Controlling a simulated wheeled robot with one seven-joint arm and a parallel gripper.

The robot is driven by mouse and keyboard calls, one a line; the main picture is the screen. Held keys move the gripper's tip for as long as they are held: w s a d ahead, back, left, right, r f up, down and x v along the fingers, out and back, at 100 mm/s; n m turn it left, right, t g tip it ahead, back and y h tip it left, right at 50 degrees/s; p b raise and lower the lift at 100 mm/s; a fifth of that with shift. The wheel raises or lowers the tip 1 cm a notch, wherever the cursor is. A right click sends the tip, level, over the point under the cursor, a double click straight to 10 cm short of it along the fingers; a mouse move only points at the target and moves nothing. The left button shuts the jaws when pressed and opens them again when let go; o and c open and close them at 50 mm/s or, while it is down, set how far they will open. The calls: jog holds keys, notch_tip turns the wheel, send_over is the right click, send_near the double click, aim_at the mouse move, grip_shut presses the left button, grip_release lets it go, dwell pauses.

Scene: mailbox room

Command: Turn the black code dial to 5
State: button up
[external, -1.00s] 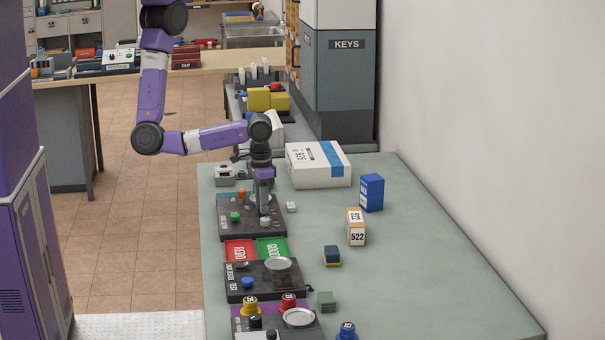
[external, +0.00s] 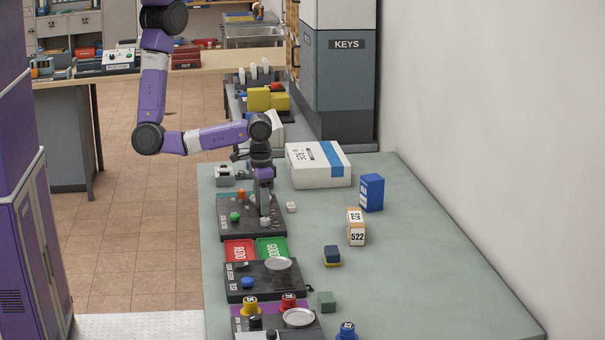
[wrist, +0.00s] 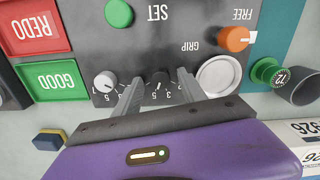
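The black code dial (wrist: 159,80) sits on the dark control panel (wrist: 200,45) in the wrist view, with white numbers around its lower side. Its pointer setting is too small to read surely. My gripper (wrist: 159,80) is open, with one finger on each side of the black dial and a visible gap to it. A pale dial (wrist: 104,81) with numbers is just left of the left finger. In the external view my gripper (external: 264,208) points down at the right part of the same panel (external: 236,203); the black dial is hard to make out there.
The panel also carries a green button (wrist: 119,12), an orange knob (wrist: 233,38) and a round pale disc (wrist: 218,75). Red (external: 240,249) and green (external: 272,248) trays lie in front of it. A small white cube (external: 291,207) stands to its right.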

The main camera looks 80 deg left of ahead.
jog(key=shift+r, duration=0.1)
notch_tip(320, 180, up, 8)
jog(key=shift+f, duration=0.2)
dwell(0.7)
